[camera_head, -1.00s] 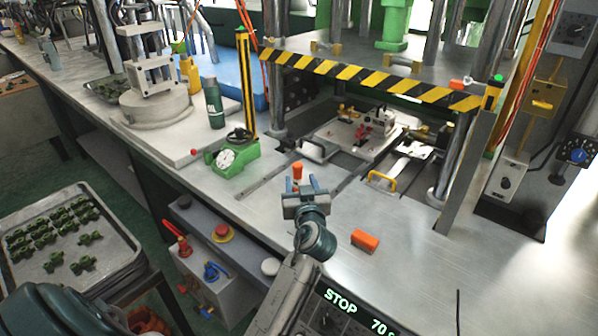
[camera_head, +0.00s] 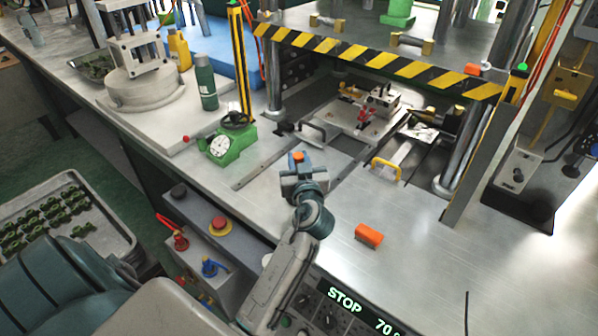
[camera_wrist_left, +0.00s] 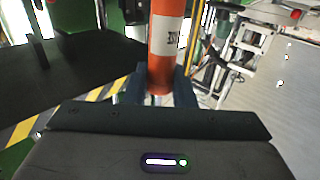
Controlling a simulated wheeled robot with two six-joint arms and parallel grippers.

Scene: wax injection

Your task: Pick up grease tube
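The grease tube (camera_head: 298,157) is upright at the front of the steel bench, and only its orange end shows above my fingers in the head view. In the left wrist view the orange tube (camera_wrist_left: 164,50) with a white label stands between the two blue-grey fingers. My left gripper (camera_head: 302,166) is around the tube, with a finger on each side. No clear gap shows between fingers and tube in the wrist view (camera_wrist_left: 160,85), so it looks shut on it. The tube's lower part is hidden by my gripper. My right gripper is not in view.
An orange block (camera_head: 368,235) lies right of my arm. The press with a striped bar (camera_head: 380,60) stands behind.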

